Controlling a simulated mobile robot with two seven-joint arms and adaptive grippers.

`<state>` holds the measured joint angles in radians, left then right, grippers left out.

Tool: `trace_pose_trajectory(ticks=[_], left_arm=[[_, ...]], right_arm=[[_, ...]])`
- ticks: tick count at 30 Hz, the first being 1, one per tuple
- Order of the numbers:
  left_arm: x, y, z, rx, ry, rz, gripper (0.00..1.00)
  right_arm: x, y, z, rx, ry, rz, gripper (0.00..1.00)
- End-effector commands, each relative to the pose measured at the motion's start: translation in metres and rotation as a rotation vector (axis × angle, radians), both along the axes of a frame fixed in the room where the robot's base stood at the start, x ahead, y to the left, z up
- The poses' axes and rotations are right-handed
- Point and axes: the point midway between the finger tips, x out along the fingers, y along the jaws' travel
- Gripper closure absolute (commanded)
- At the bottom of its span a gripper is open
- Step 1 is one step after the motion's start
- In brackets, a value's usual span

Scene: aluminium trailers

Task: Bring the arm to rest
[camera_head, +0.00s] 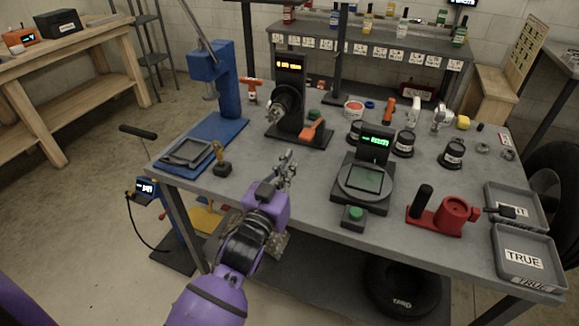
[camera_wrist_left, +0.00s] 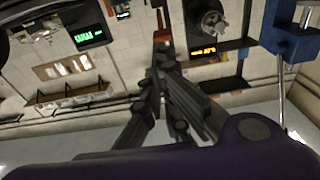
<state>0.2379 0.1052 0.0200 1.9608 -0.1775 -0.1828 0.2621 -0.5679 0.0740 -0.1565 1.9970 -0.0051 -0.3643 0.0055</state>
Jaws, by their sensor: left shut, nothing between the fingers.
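My left arm is purple and reaches in from the bottom of the head view. My left gripper (camera_head: 286,160) is over the front part of the grey workbench (camera_head: 300,190), between the blue press and the scale. Its fingers are shut with nothing between them. The left wrist view shows the dark fingers (camera_wrist_left: 160,62) close together at the tips, with the scene upside down behind them. My right gripper does not show in either view.
A blue press (camera_head: 208,75) stands on the left, a dark machine with an orange display (camera_head: 290,85) behind the gripper.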

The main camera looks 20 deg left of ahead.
Motion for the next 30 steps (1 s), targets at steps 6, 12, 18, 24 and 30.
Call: trace_pose_trajectory(ticks=[6,12,18,24,30], left_arm=[[0.0,0.0,0.0,0.0,0.0,0.0,1.0],[-0.001,0.0,-0.002,0.001,0.006,0.001,1.0],[-0.043,0.007,-0.059,0.018,0.147,0.01,1.0],[-0.148,0.013,-0.16,0.04,0.428,0.019,1.0],[-0.273,0.009,-0.234,0.042,0.696,0.016,1.0]], right_arm=[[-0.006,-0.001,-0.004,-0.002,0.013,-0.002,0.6],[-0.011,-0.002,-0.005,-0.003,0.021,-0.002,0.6],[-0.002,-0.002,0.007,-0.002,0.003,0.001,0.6],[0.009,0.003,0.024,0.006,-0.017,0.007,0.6],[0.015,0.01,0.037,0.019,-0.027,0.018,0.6]])
